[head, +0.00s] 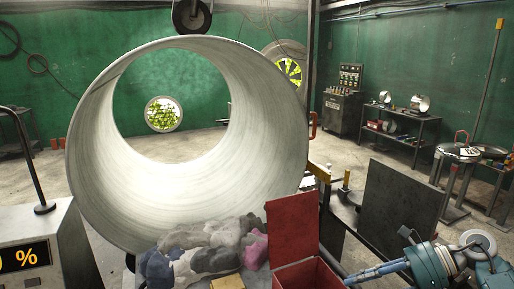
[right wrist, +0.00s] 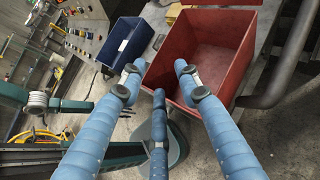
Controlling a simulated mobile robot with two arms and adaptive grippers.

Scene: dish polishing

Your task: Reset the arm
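My right gripper (head: 362,277) is at the bottom right of the head view, its blue fingers pointing left toward the red box (head: 308,275). In the right wrist view its blue fingers (right wrist: 158,77) are spread apart with nothing between them. The red box also shows there, just beyond the fingertips (right wrist: 207,45); the part of its inside that shows looks empty. My left gripper is not in view.
A large hollow metal drum (head: 88,150) fills the left and middle. Crumpled rags (head: 205,250) lie before it. A dark upright plate (head: 397,207) stands near my right arm. A blue box (right wrist: 127,42) is beside the red one. A display console (head: 40,235) stands at left.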

